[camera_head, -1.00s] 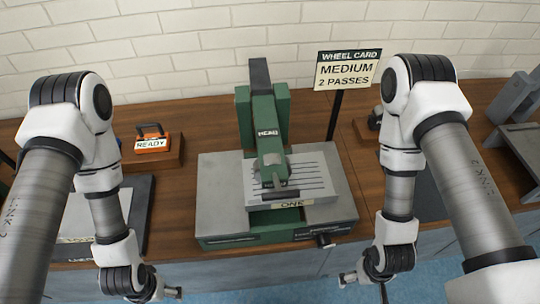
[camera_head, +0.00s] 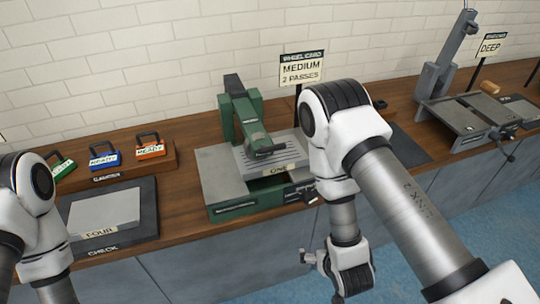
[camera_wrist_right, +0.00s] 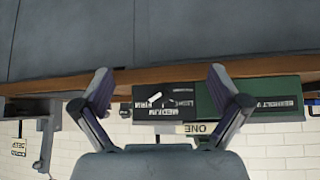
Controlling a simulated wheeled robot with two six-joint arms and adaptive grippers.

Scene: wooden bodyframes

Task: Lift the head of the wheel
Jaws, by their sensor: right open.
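The green and grey wheel machine (camera_head: 262,185) stands on the wooden bench in the head view. Its green head (camera_head: 250,125) is lowered over a grey slotted plate marked ONE (camera_head: 290,147). My right gripper (camera_head: 307,257) hangs in front of the bench, below and to the right of the machine, apart from it. In the right wrist view, where the scene is upside down, my right gripper (camera_wrist_right: 161,75) is open and empty, with the machine's front panel (camera_wrist_right: 165,104) beyond it. My left arm shows at the lower left of the head view; its gripper is out of frame.
A card reading MEDIUM 2 PASSES (camera_head: 302,69) stands behind the machine. A grey machine with a raised arm (camera_head: 450,55) is at the right. Floor is clear at lower right.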

